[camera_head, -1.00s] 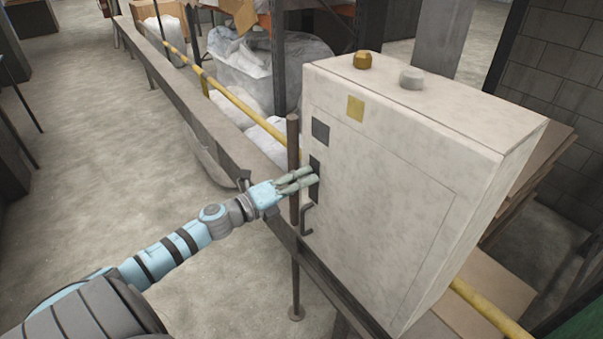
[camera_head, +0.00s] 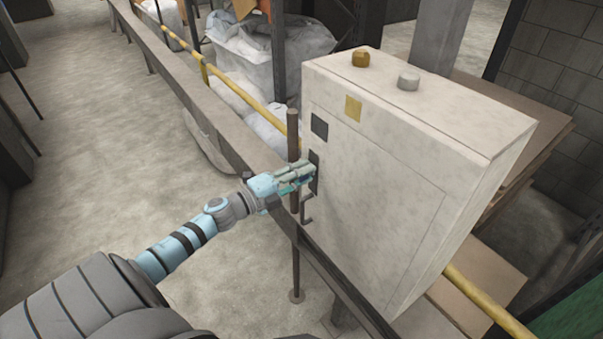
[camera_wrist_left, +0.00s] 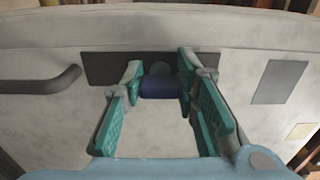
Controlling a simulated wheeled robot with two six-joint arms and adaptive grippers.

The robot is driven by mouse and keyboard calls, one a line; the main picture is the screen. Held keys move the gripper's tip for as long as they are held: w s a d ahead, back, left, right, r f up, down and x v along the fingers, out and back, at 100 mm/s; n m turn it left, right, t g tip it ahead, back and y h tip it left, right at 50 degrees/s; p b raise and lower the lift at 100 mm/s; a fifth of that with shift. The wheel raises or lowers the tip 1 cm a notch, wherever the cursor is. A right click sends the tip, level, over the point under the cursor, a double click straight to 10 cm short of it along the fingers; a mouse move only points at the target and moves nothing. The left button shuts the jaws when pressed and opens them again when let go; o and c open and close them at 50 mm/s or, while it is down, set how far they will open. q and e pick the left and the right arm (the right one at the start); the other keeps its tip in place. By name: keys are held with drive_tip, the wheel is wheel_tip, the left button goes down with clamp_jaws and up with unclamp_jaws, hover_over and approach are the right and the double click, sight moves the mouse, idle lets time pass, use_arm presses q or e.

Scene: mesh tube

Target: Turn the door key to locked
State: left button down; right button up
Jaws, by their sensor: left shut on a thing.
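The door key shows in the left wrist view as a dark blue barrel (camera_wrist_left: 161,88) in front of a dark lock plate (camera_wrist_left: 106,68). The plate is on the front of a pale cabinet (camera_head: 385,190) and also shows in the head view (camera_head: 314,180). My left gripper (camera_head: 305,172) is at the plate. In the left wrist view its teal-padded fingers (camera_wrist_left: 161,84) are shut on the key, one on each side. In the head view the fingers hide the key. The key's exact turn angle is hard to tell. My right gripper is out of view.
A bent door handle (camera_head: 306,209) sticks out just below the plate. A brown upright post (camera_head: 294,245) and a long grey rail (camera_head: 217,128) stand close to my left wrist. A yellow rail (camera_head: 250,112) runs behind.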

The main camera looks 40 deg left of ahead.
use_arm(q)
drive_tip(key=c, duration=1.2)
unclamp_jaws()
drive_tip(key=shift+c, duration=0.2)
drive_tip(key=v, duration=1.2)
